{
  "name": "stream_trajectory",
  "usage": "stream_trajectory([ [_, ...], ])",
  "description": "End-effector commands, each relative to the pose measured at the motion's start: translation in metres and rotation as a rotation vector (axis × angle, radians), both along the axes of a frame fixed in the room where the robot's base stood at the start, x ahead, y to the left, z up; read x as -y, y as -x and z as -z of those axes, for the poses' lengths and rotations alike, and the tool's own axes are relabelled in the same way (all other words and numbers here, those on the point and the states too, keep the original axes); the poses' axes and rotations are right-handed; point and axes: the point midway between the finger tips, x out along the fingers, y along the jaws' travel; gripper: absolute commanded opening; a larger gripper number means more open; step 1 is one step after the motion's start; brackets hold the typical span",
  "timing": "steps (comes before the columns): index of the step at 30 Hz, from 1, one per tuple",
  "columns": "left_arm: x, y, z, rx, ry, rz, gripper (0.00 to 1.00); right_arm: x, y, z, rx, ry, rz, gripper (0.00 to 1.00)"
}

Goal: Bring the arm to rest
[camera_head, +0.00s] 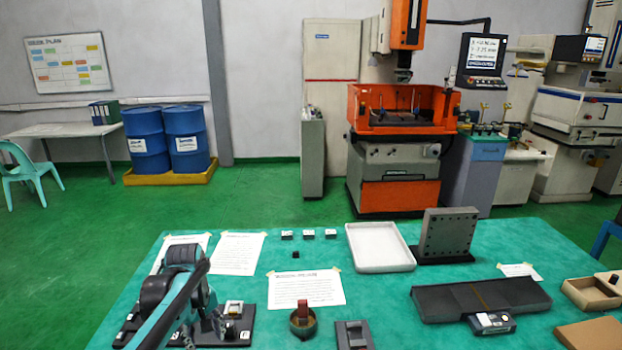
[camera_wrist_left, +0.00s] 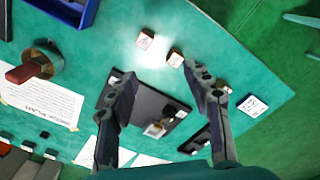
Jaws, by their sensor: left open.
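My left arm (camera_head: 180,285) comes in at the lower left of the head view, above the green-covered table (camera_head: 380,295). Its fingertips cannot be made out clearly there. In the left wrist view my left gripper (camera_wrist_left: 162,82) has its two dark fingers spread apart with nothing held between them. Beyond the fingers is a dark plate (camera_wrist_left: 152,104) with small pieces on it, apart from the gripper as far as I can tell. My right gripper is in neither view.
A round pot with a red-brown piece (camera_head: 303,318) stands right of my arm. Paper sheets (camera_head: 306,289), a white tray (camera_head: 379,247), an upright drilled plate (camera_head: 445,235) and a long dark block (camera_head: 480,298) occupy the table. Teal surface between them is bare.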

Motion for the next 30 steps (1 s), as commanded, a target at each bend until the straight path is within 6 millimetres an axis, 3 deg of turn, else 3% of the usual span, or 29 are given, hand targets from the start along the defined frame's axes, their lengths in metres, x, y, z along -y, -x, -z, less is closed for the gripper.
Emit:
stream_trajectory([
  [14,0.023,0.042,-0.024,0.136,-0.033,0.191,0.5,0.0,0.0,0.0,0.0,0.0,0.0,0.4],
  [22,0.047,0.099,-0.034,0.304,-0.1,0.429,0.5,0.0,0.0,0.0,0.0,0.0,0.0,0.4],
  [30,0.068,0.156,-0.018,0.497,-0.215,0.702,0.5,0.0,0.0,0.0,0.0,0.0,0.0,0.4],
])
